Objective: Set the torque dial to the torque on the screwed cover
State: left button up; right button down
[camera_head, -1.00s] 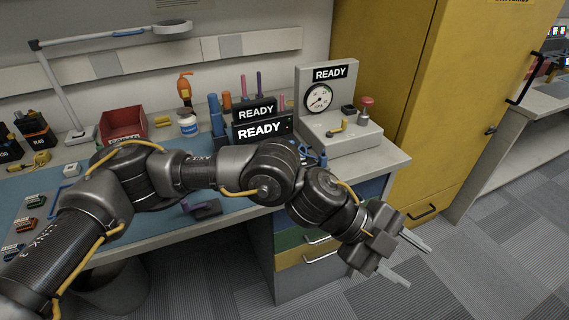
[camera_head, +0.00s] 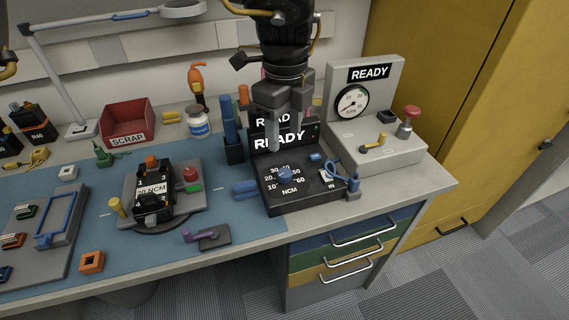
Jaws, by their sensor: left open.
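The torque dial (camera_head: 285,174) is a blue knob on a black box (camera_head: 318,196), inside a printed scale from 10 to 60 NCM. I cannot read its setting. My left gripper (camera_head: 283,128) points down, open and empty, above and behind the dial, in front of the READY screen (camera_head: 278,140). It is apart from the dial. My right gripper is not in view.
A gauge stand (camera_head: 375,150) with a red knob is to the right of the box. A blue tool (camera_head: 352,186) on a coiled cord is at the box's right side. A purple-handled piece (camera_head: 208,236) lies in front.

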aim_at(285, 173)
pick_arm(q)
notch_tip(285, 173, down, 10)
jog(key=shift+f, duration=0.15)
dwell(0.3)
jog(key=c, duration=1)
